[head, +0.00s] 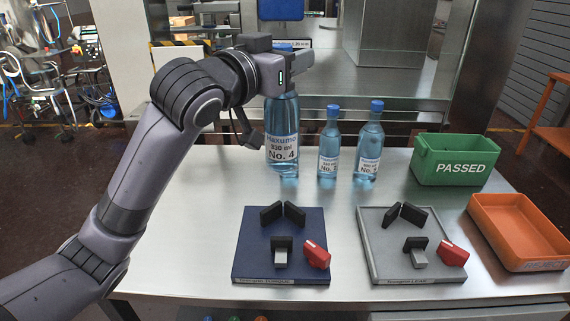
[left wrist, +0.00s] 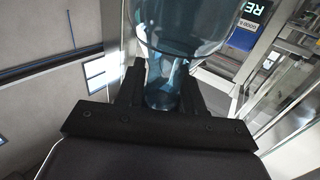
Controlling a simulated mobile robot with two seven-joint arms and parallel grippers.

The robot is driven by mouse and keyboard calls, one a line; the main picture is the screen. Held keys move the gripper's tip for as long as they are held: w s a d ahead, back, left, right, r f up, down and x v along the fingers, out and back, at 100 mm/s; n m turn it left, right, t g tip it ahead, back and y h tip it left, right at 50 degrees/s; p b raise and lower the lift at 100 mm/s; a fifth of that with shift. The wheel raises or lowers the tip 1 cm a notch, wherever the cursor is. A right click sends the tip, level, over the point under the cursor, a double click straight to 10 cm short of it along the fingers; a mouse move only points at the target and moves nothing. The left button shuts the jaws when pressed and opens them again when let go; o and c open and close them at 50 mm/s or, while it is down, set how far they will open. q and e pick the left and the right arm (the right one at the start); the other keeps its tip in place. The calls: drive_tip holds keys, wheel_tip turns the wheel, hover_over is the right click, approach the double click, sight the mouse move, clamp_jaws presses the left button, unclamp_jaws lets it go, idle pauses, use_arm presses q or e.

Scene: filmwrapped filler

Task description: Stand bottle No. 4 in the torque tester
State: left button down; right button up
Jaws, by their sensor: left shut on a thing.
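Bottle No. 4 (head: 282,128), clear blue with a white "No. 4" label, is upright at the back of the table. My left gripper (head: 290,72) is shut on it near its top, hiding much of the neck and cap. I cannot tell whether its base touches the table. The bottle also shows between the fingers in the left wrist view (left wrist: 168,75). The torque tester (head: 250,262) is the blue plate at front centre, with black angled stops, a black-and-grey clamp block (head: 282,252) and a red lever (head: 316,254). Its nest is empty.
Two smaller bottles (head: 329,150) (head: 370,145) stand right of bottle No. 4. A similar grey fixture (head: 376,262) sits right of the torque tester. A green "PASSED" bin (head: 425,173) and an orange tray (head: 490,228) are at the right. The table left of the tester is clear.

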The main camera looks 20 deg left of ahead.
sight(287, 155)
use_arm(q)
wheel_tip(287, 155, down, 17)
drive_tip(key=shift+f+b, duration=0.1)
drive_tip(key=shift+b, duration=0.65)
drive_tip(key=c, duration=0.7)
unclamp_jaws()
drive_tip(key=shift+f, duration=0.15)
drive_tip(key=shift+r, duration=0.2)
drive_tip(key=shift+s+a+f, duration=0.1)
drive_tip(key=shift+s, duration=0.1)
drive_tip(key=b+v, duration=0.1)
drive_tip(key=v, duration=1)
drive_tip(key=shift+s+a, duration=0.15)
drive_tip(key=shift+s, duration=0.1)
